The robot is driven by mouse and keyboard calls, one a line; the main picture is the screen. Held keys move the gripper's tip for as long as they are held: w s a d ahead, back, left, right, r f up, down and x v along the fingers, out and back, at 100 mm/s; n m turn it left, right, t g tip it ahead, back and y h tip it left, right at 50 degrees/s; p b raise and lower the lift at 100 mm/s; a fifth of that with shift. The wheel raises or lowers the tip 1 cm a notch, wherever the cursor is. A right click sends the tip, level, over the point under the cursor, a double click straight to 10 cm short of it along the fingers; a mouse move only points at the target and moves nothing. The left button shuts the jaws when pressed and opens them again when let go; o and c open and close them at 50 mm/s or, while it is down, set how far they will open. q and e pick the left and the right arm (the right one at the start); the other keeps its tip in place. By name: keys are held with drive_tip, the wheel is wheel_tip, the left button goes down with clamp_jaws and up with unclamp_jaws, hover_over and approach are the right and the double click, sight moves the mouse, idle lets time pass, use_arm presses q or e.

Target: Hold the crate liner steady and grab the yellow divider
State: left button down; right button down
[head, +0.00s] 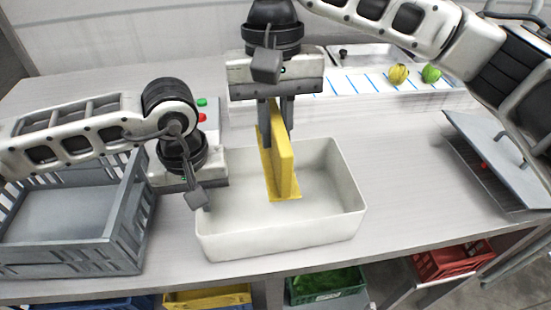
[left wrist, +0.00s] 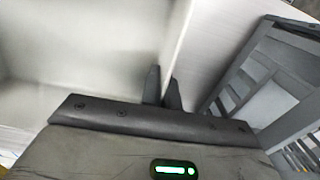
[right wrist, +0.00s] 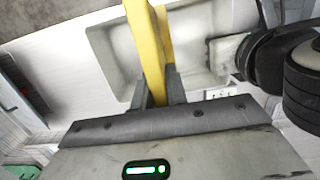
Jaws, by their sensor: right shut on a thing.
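The crate liner (head: 340,175) is a white open box on the counter. The yellow divider (head: 286,170) stands roughly upright inside it, with a flat flange at its bottom; I cannot tell whether it touches the liner floor. My right gripper (head: 277,132) points down and is shut on the divider's upper part. The divider also shows between its fingers in the right wrist view (right wrist: 150,55). My left gripper (left wrist: 163,88) is at the liner's left wall, its fingers close together with the thin wall between them. Its fingertips are hidden in the head view.
A grey slatted crate (head: 80,255) stands left of the liner. Red and green buttons (head: 202,108) sit behind my left gripper. A striped strip with a yellow-green item (head: 398,74) and a green item (head: 431,73) lies at the back right. A grey hinged panel (head: 500,155) is at right.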

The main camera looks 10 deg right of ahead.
sight(276, 116)
drive_tip(key=shift+r, duration=2)
use_arm(q)
drive_tip(key=c, duration=1.6)
unclamp_jaws()
drive_tip(key=shift+r, duration=0.1)
